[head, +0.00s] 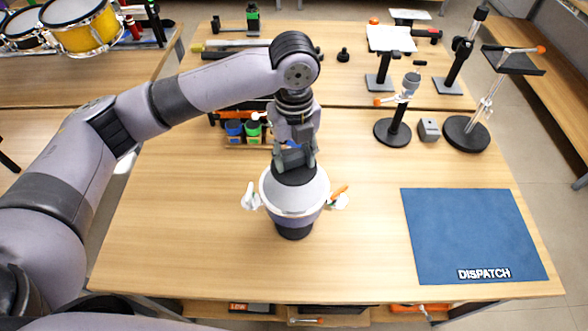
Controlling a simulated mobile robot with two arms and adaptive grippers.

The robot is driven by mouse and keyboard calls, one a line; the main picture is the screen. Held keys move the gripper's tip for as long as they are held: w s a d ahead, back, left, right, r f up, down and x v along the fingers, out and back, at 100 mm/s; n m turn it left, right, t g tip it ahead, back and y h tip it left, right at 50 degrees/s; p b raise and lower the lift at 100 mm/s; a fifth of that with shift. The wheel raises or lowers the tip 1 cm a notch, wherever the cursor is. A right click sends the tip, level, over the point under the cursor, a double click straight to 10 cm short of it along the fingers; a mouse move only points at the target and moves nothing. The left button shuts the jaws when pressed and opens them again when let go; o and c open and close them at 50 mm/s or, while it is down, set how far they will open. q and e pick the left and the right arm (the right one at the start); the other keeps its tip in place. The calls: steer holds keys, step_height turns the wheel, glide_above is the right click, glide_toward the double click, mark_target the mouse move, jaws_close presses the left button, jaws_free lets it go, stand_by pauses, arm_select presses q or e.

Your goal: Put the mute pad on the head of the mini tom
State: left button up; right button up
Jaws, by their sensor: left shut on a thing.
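The mini tom (285,205) stands near the middle of the table in the head view, a pale drum with a white rim on a dark round base. Its head faces up and is partly hidden by my left gripper. My left gripper (294,158) points down over the far part of the head, shut on the dark mute pad (297,174). The pad is over the head; I cannot tell whether it touches it. My right gripper is not in view.
A blue mat marked DISPATCH (465,225) lies at the right. Black-based stands (467,134) and a small grey block (428,130) are at the back right. A rack of coloured pots (245,140) is behind the tom. The table's front left is clear.

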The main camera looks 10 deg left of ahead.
mark_target(294, 167)
arm_select(q)
step_height(294, 167, down, 2)
steer(key=shift+f, duration=0.15)
step_height(294, 167, down, 3)
steer(key=shift+f+p, duration=0.2)
steer(key=shift+p, duration=0.35)
steer(key=shift+f, duration=0.25)
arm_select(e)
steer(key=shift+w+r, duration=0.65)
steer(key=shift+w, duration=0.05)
arm_select(q)
steer(key=shift+f, duration=0.15)
steer(key=o, duration=1.2)
steer(key=shift+o, duration=0.2)
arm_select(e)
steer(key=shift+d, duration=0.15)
